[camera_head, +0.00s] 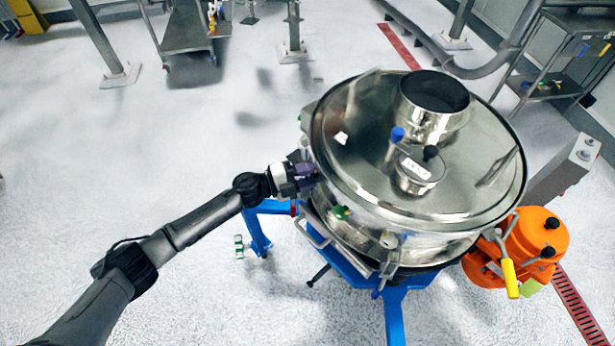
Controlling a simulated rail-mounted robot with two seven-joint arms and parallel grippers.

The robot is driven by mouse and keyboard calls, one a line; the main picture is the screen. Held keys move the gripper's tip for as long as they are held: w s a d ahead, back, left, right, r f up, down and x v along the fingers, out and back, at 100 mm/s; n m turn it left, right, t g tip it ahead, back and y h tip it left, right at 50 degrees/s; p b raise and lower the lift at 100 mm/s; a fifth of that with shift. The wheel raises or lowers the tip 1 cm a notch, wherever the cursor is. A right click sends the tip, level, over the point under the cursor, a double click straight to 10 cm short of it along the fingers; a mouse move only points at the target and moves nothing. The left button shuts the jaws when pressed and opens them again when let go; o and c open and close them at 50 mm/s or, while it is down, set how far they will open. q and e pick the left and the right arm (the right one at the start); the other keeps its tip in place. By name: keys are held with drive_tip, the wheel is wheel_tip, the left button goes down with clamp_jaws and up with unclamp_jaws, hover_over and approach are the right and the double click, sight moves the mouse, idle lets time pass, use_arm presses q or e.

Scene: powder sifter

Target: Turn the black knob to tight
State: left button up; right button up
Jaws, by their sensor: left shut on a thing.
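My left gripper (305,173) reaches in from the left and is shut at the left side of the round steel sifter (335,165), just below the lid rim. It is shut on a small dark part there, which I take to be the black knob. The fingers hide most of it, so how far it is turned cannot be told. My right gripper is not in view.
The sifter stands on a blue frame (395,315). On its lid are a wide steel collar (433,105) and a small port with another black knob (430,153). An orange unit (537,235) with a yellow handle (510,279) stands right.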

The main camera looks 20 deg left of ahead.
use_arm(q)
drive_tip(key=m+b, duration=0.1)
drive_tip(key=m, duration=0.3)
drive_tip(key=shift+m+b, duration=0.3)
drive_tip(key=shift+b, duration=0.1)
drive_tip(key=shift+m, duration=0.5)
drive_tip(key=o, duration=0.9)
drive_tip(key=shift+s+a, duration=0.1)
drive_tip(key=shift+a, duration=0.05)
drive_tip(key=shift+b+v, duration=0.3)
drive_tip(key=shift+v, duration=6.45)
